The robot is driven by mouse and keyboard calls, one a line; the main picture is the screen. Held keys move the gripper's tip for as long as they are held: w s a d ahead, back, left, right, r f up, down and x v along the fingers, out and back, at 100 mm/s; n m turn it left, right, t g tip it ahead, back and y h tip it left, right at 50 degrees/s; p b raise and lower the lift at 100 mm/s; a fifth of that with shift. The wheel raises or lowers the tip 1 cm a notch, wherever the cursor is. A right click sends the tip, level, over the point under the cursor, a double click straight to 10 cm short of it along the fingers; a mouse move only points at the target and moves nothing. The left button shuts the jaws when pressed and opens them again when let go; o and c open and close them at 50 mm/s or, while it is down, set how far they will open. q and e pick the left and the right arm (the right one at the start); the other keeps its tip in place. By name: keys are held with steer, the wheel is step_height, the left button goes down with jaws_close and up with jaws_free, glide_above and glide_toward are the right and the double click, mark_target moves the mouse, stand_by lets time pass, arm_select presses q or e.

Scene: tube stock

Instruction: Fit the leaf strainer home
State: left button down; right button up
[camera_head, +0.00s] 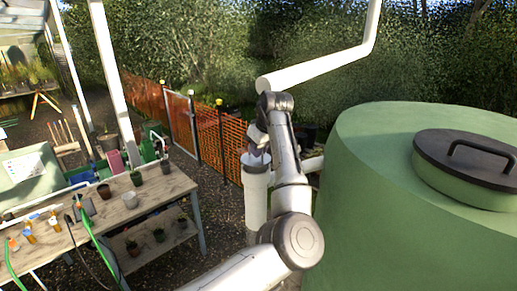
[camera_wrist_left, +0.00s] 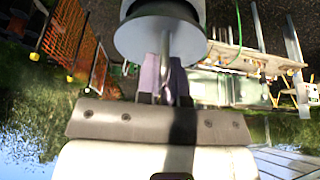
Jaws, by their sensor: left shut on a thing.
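The leaf strainer shows in the left wrist view as a round grey-green disc (camera_wrist_left: 160,36) with a thin stem or handle. My left gripper (camera_wrist_left: 166,88) is shut on that handle. In the head view the left gripper (camera_head: 258,147) is above an upright white cylinder (camera_head: 256,205), apparently the strainer's housing. The strainer's grey rim (camera_head: 256,159) shows at the cylinder's top, partly behind my gripper and arm. A pale cylindrical body lies beyond the disc in the wrist view. I cannot tell whether the strainer is fully seated. My right gripper is not in view.
A large green tank (camera_head: 375,200) with a dark-rimmed lid (camera_head: 465,150) stands close on the right. A white pipe (camera_head: 315,70) hangs above the cylinder. A wooden bench (camera_head: 160,190) with pots and tools is on the left. An orange mesh fence (camera_head: 233,140) stands behind.

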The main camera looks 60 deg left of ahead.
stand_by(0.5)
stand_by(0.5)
arm_select(q)
steer(key=shift+f, duration=0.8)
stand_by(0.5)
steer(key=shift+f, duration=0.5)
steer(key=shift+r, duration=0.1)
stand_by(1.0)
stand_by(0.4)
stand_by(0.5)
steer(key=c, duration=1.2)
jaws_free()
